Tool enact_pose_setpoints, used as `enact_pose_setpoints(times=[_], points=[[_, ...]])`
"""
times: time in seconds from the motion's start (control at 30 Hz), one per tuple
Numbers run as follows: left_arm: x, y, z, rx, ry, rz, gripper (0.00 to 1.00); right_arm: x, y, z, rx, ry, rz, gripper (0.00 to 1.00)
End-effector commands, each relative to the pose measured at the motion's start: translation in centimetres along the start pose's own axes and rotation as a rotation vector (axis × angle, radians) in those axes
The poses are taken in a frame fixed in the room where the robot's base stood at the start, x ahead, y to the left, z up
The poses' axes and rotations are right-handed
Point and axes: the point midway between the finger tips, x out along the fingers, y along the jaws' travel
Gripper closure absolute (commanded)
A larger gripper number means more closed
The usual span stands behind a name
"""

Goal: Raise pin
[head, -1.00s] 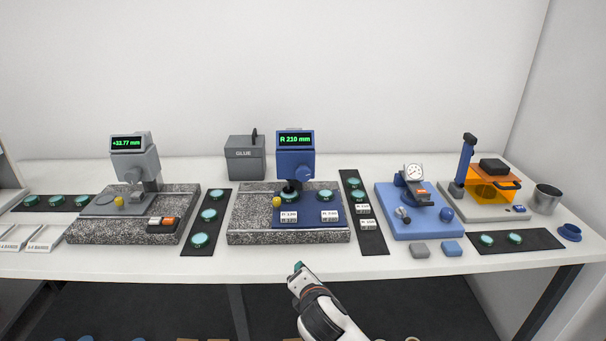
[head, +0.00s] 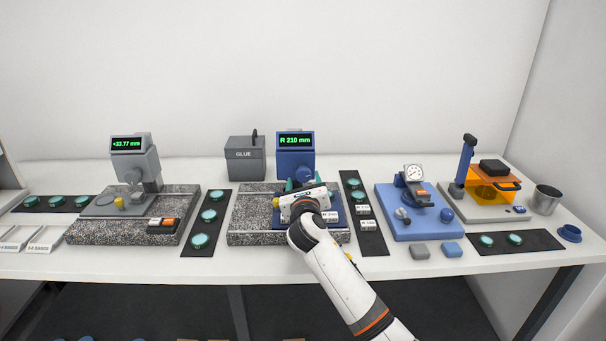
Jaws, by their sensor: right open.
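My right gripper (head: 304,186) is open and reaches over the blue plate (head: 340,220) in front of the blue instrument (head: 295,165), whose display reads R 210 mm. The gripper and wrist hide the lower part of this instrument, the glass discs there and most of the plate. I cannot tell which part is the pin, or whether the gripper touches anything. My left gripper is not in view.
A grey instrument (head: 136,165) on granite stands left, and a grey glue box (head: 245,158) behind. Dark mats (head: 209,241) with glass discs flank the middle block. A blue dial gauge stand (head: 420,222) and an orange box (head: 492,186) stand right. The table's front edge is mostly clear.

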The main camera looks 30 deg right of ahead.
Motion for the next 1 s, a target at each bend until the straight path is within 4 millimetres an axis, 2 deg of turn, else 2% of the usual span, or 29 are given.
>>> enact_pose_setpoints(times=[0.1, 0.3, 0.67, 0.93, 1.0], points=[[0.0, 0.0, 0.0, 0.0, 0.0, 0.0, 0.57, 2.2, 0.0, 0.0, 0.002, -0.001, 0.0, 0.41], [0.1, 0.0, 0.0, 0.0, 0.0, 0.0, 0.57, 4.2, 0.0, 0.0, 0.002, 0.0, 0.0, 0.41], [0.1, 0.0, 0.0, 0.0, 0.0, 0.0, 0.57, 4.6, 0.0, 0.0, 0.002, -0.001, -0.001, 0.41], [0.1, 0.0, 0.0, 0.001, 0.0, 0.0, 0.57, 4.6, 0.0, 0.0, 0.002, -0.001, -0.001, 0.84], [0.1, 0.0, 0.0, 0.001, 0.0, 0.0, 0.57, 4.6, 0.0, 0.0, 0.002, -0.001, -0.001, 0.85]])
